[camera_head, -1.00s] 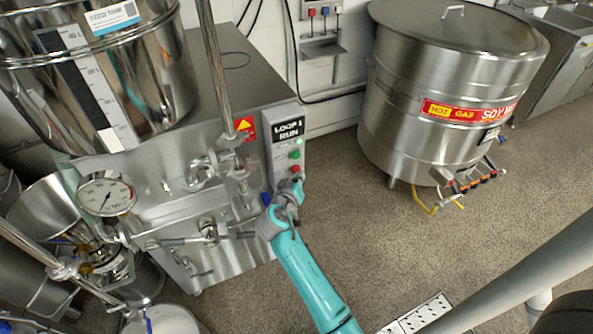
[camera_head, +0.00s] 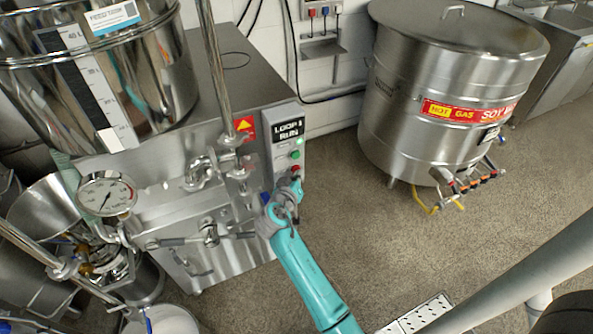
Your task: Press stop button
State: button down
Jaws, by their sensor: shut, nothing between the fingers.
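The control panel (camera_head: 286,149) is a grey upright strip on the front right corner of the steel machine. Its dark display (camera_head: 289,132) reads "LOOP 1 RUN". A green button (camera_head: 295,155) is below the display, and a red button (camera_head: 295,168), the likely stop button, is just under it. My gripper (camera_head: 294,184) is small in view, shut and empty, just below the red button at the panel's lower end. I cannot tell whether it touches the panel. My wrist and arm partly hide the panel's lower end.
A steel feed tank (camera_head: 120,70) stands at left, with a vertical pipe (camera_head: 214,70) beside the panel. A pressure gauge (camera_head: 106,194), valve handles and fittings are on the machine's front. A large hot kettle (camera_head: 430,90) is at right. The floor (camera_head: 350,215) between is clear.

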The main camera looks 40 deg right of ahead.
jog(key=shift+w, duration=0.2)
jog(key=shift+s, duration=0.15)
dwell(0.5)
jog(key=shift+s+a, duration=0.2)
jog(key=shift+s, duration=0.55)
jog(key=shift+s+a, duration=0.25)
jog(key=shift+s, duration=0.55)
jog(key=shift+s+a, duration=0.2)
jog(key=shift+s, duration=0.6)
jog(key=shift+s+a, duration=0.25)
jog(key=shift+s, duration=0.55)
